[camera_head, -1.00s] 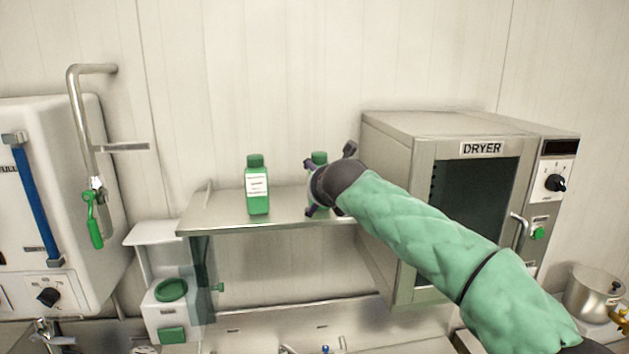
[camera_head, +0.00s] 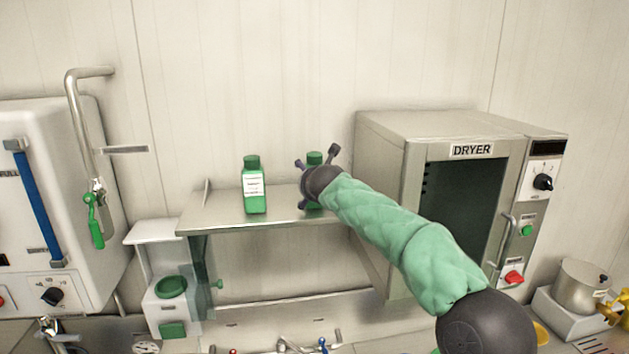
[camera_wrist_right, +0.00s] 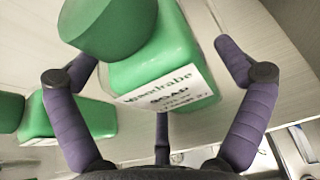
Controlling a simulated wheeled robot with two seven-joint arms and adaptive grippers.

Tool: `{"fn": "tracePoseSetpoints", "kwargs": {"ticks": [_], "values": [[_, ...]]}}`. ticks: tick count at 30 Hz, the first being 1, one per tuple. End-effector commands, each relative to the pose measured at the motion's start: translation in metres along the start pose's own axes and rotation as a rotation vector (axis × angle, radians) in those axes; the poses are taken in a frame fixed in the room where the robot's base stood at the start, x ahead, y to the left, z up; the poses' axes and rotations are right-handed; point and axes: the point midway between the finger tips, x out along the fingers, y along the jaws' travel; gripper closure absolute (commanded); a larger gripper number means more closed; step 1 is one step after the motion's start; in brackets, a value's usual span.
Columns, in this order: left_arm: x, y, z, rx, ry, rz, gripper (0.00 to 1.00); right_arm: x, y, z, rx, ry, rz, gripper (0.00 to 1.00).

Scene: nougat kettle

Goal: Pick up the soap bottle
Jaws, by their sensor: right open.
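The soap bottle is green with a green cap (camera_head: 315,158) and stands on the metal shelf, mostly hidden behind my right gripper (camera_head: 315,178) in the head view. In the right wrist view the soap bottle (camera_wrist_right: 165,62) is large and close, its white label reading "SOAP". My right gripper (camera_wrist_right: 155,65) is open, with its purple fingers spread on both sides of the bottle and a third finger below. I cannot tell whether any finger touches it. My left gripper is not in view.
A second green bottle (camera_head: 254,188) with a white label stands to the left on the same shelf (camera_head: 222,219). The dryer (camera_head: 440,140) stands close on the right. A wall dispenser (camera_head: 172,300) hangs below left. The shelf between the bottles is clear.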

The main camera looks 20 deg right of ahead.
Motion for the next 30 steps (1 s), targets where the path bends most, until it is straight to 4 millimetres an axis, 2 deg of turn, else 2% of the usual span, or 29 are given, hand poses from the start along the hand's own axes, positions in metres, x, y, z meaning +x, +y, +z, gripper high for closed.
{"fn": "tracePoseSetpoints", "kwargs": {"ticks": [9, 10, 15, 17, 18, 26, 30], "values": [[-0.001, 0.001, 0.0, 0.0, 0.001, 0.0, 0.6, 0.006, 0.0, 0.0, 0.0, -0.001, 0.0, 0.0], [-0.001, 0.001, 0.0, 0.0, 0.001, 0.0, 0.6, 0.006, 0.0, 0.0, 0.0, -0.001, 0.0, 0.03], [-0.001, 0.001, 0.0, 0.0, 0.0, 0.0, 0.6, 0.006, 0.0, -0.001, 0.0, 0.0, 0.0, 0.51], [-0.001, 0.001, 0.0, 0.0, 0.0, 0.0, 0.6, 0.006, 0.0, -0.001, 0.0, 0.0, 0.0, 0.68], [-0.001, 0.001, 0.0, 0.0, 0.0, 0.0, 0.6, 0.005, -0.001, 0.002, 0.001, -0.004, 0.0, 0.73], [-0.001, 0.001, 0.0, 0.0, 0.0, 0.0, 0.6, 0.005, 0.0, 0.002, 0.002, -0.002, 0.0, 0.73], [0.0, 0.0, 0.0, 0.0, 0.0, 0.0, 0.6, 0.001, -0.001, 0.013, 0.004, -0.005, -0.001, 0.73]]}}
